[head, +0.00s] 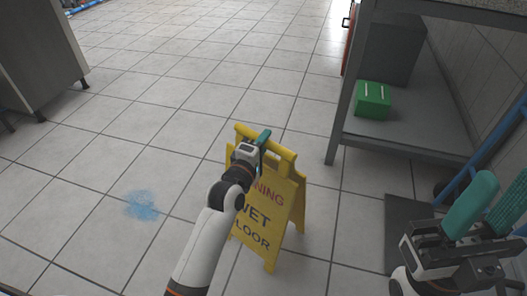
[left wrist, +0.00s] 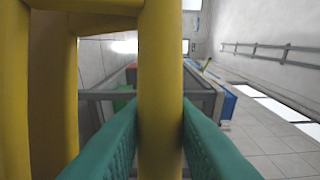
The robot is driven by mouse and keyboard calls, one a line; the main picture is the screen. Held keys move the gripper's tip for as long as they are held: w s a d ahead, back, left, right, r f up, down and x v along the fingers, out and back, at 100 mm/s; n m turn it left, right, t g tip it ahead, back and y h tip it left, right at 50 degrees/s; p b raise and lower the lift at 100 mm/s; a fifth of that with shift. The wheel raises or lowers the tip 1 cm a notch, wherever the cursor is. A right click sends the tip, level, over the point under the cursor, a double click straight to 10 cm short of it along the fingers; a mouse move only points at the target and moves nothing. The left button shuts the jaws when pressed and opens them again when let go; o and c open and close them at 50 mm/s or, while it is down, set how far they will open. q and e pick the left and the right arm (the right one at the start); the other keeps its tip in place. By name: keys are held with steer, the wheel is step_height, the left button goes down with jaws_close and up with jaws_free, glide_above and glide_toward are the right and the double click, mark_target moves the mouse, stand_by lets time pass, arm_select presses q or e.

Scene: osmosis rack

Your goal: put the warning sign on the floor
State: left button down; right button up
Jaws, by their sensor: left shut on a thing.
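The yellow warning sign (head: 285,205), an A-frame reading "WET FLOOR", is upright in the middle of the head view. I cannot tell whether its feet touch the floor (head: 150,120). My left gripper (head: 263,140) is shut on the sign's top bar, and its arm hides part of the front panel. In the left wrist view the yellow bar (left wrist: 160,70) runs between the two teal fingers (left wrist: 160,125). My right gripper (head: 490,200) is at the lower right of the head view, with its teal fingers apart and nothing seen between them.
A blue wet patch (head: 142,205) lies on the floor left of the sign. A grey rack (head: 420,135) with a green box (head: 373,100) stands at the right. A dark cabinet (head: 40,55) is at the far left.

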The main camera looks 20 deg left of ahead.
arm_select(q)
steer(key=shift+f, duration=0.45)
steer(key=shift+r, duration=0.1)
steer(key=c, duration=1.6)
jaws_free()
steer(key=shift+f, duration=0.3)
steer(key=shift+c, duration=0.2)
steer(key=o, duration=0.4)
steer(key=shift+o, duration=0.2)
steer(key=shift+r, duration=0.1)
